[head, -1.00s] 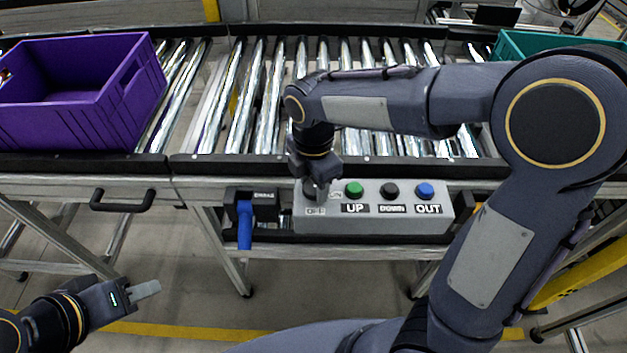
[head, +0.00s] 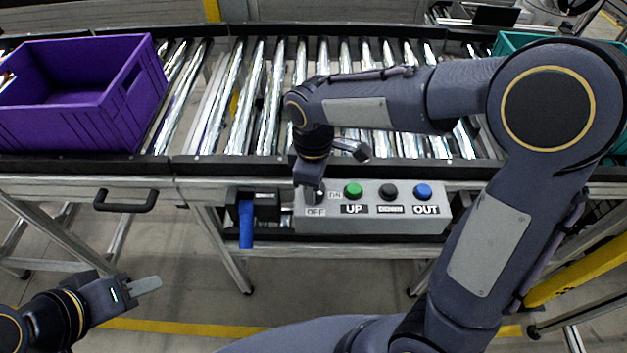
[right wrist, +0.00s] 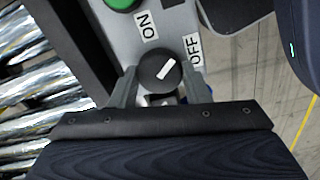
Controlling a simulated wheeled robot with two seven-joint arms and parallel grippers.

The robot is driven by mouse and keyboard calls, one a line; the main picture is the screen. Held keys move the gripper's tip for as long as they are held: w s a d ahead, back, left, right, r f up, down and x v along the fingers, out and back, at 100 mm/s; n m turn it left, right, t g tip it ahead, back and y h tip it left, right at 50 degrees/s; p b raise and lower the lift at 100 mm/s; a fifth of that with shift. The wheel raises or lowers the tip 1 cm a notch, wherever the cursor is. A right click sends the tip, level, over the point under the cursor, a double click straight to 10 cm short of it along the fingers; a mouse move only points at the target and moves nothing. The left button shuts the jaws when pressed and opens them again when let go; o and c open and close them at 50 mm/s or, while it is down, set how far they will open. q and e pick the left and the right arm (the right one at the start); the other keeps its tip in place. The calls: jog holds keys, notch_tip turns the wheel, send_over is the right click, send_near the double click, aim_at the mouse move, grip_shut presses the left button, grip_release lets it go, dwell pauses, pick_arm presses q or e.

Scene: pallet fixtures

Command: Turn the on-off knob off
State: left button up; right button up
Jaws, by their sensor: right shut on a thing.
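The on-off knob (right wrist: 160,72) is round and black with a white bar mark, and sits on the grey control box (head: 375,224). In the right wrist view the bar slants up and right, toward the OFF label (right wrist: 194,48); the ON label (right wrist: 148,25) is to its left. My right gripper (right wrist: 160,88) is shut on the knob, one finger on each side. In the head view my right gripper (head: 312,192) points down at the box's left end and mostly hides the knob. My left gripper (head: 146,286) is low on the left, away from the box; its finger gap does not show.
The box also carries a green UP button (head: 353,190), a black DOWN button (head: 388,191) and a blue OUT button (head: 423,191). A blue lever (head: 246,222) hangs left of the box. A purple crate (head: 82,98) stands on the roller conveyor (head: 262,95) behind.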

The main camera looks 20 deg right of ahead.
jog(key=m, duration=0.3)
jog(key=shift+m, duration=2.3)
jog(key=o, duration=1)
jog(key=shift+c, duration=0.2)
notch_tip(320, 180, up, 8)
jog(key=shift+f+p, duration=0.1)
jog(key=shift+p, duration=0.25)
